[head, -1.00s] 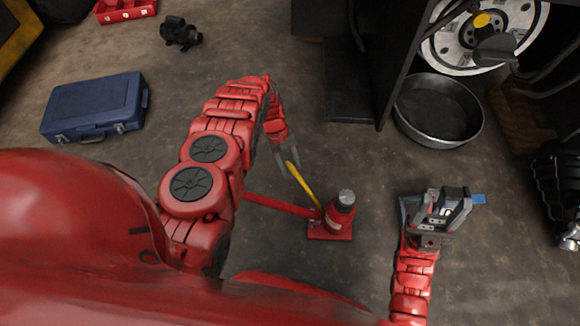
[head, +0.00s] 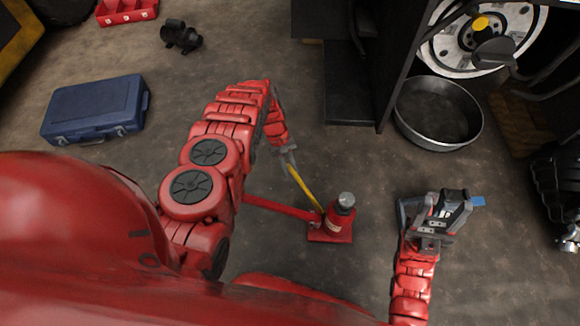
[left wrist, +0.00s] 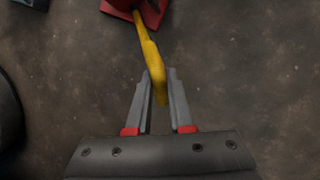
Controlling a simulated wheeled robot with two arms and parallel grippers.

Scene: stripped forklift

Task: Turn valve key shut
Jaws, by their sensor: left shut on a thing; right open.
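The yellow valve key (head: 306,191) is a thin bar that slants up and left from the base of the red bottle jack (head: 341,215). The jack stands upright on the floor. My left gripper (head: 288,158) is shut on the key's upper free end. In the left wrist view the key (left wrist: 150,58) runs from the red jack (left wrist: 150,10) at the top down between the two fingers (left wrist: 159,82). Whether its lower end turns inside the jack is too small to tell. My right gripper (head: 436,207) is open, off to the jack's right.
A red lever (head: 280,207) reaches left from the jack, beside my left arm. A round metal pan (head: 438,112) lies by the wheel (head: 480,40) at the upper right. A blue case (head: 95,108) lies at the left. Floor around the jack is mostly clear.

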